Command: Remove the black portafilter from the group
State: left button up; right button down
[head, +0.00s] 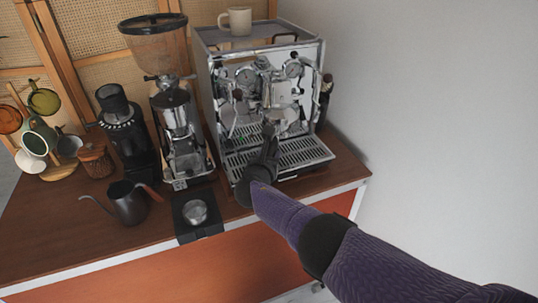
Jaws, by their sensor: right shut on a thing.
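The espresso machine (262,90) stands at the back right of the cart, with its group at the middle of its front. The black portafilter (269,132) is at the group, its dark handle pointing forward and down. My right gripper (266,150) reaches up from the front and is shut on the portafilter handle. The gripper and handle are both dark and overlap, so their exact border is hard to tell. Whether the portafilter is still locked in the group cannot be told. My left gripper is not in view.
The drip tray (306,151) lies below the group. A coffee grinder (178,125) and a smaller black grinder (125,125) stand to the left. A black kettle (127,203) and a tamper on a mat (195,212) are near the front edge. A beige mug (236,20) sits atop the machine.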

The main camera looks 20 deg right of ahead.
jog(key=shift+f, duration=0.1)
jog(key=f+v, duration=0.1)
jog(key=v, duration=0.5)
jog(key=shift+s+a+f, duration=0.2)
jog(key=shift+s+a, duration=0.15)
jog(key=shift+s, duration=0.15)
jog(key=f+v, duration=0.1)
jog(key=v, duration=0.5)
jog(key=shift+s+a, duration=0.35)
jog(key=shift+s, duration=0.1)
